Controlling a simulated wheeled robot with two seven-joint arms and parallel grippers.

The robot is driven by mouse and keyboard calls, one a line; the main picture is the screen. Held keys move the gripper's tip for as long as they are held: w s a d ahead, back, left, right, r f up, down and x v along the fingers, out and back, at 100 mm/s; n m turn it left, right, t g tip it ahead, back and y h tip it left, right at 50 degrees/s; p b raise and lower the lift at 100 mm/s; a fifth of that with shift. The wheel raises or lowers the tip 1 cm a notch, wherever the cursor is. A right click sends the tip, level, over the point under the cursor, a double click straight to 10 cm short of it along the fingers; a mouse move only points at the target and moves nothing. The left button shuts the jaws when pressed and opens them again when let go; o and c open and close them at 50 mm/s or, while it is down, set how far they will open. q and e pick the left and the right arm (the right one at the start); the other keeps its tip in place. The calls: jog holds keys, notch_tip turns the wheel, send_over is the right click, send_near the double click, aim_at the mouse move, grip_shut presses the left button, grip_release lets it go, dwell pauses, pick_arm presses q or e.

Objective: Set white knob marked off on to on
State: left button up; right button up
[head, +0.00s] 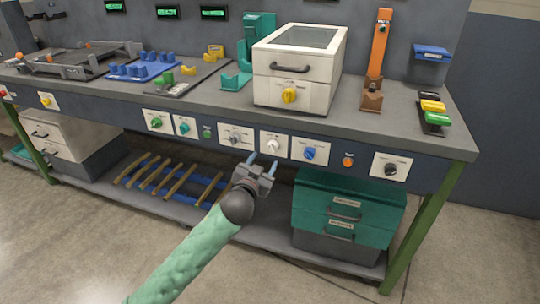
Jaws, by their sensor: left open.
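The white knob (273,146) sits on a pale plate in the bench's front panel, in the middle of the head view. Its markings are too small to read. My left gripper (262,163) is open, with its two pale blue fingertips just below and in front of the knob's plate. No contact with the knob can be made out, and nothing is between the fingers. My right gripper is not in view.
A blue knob (309,153) is to the right and a grey knob (235,137) to the left. An orange button (348,162) and a black knob (390,168) are farther right. Green drawers (345,210) stand below. A white box (297,70) stands on the bench.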

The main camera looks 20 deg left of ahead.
aim_at(271, 149)
pick_arm(q)
jog(key=shift+w+d, duration=0.1)
jog(key=shift+w, duration=3.5)
jog(key=shift+c, duration=0.2)
jog(key=c, duration=0.9)
